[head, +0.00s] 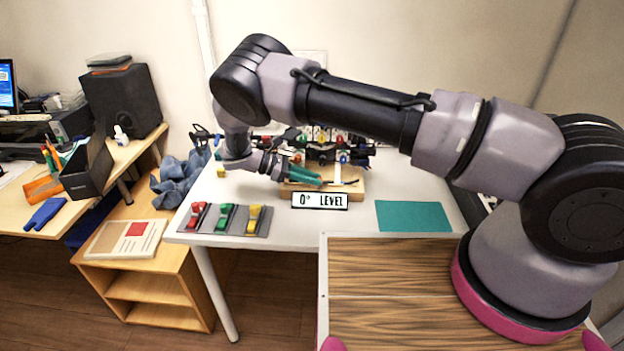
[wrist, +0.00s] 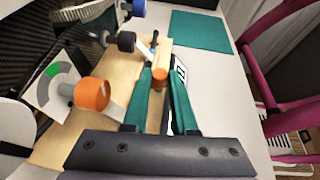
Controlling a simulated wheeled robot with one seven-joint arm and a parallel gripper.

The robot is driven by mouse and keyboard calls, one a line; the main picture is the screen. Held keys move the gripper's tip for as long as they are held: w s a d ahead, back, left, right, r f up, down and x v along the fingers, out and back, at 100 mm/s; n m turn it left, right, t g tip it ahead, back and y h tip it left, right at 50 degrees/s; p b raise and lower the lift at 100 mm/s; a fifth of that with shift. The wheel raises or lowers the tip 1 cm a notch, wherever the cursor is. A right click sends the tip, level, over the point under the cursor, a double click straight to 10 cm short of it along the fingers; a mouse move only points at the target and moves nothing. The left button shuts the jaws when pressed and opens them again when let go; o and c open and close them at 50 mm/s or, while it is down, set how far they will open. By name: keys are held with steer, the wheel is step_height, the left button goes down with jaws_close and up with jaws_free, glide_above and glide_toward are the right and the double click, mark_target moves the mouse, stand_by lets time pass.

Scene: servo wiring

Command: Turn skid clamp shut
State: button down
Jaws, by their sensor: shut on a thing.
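The wooden skid (head: 352,192) lies on the white table with the device mounted on it; its bare wood also shows in the wrist view (wrist: 72,150). My gripper (head: 322,181) reaches in from the left, low over the skid. In the wrist view its teal fingers (wrist: 160,80) are closed around an orange knob (wrist: 160,76), which looks like the clamp's handle. A thin dark piece lies just beyond the fingertips. The clamp's lower part and its exact angle are hidden by the fingers.
A "0° LEVEL" sign (head: 320,201) stands at the skid's front edge. Another orange cylinder (wrist: 92,95) sits beside a gauge plate (wrist: 55,88), left of the fingers. Red, green and yellow pieces lie on a grey mat (head: 264,222). A teal mat (head: 412,216) lies empty at right.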

steer(key=shift+w+m+g, duration=0.1)
steer(key=shift+m+g, duration=0.2)
steer(key=shift+g, duration=0.1)
steer(key=c, duration=0.7)
jaws_free()
steer(key=shift+f, duration=0.1)
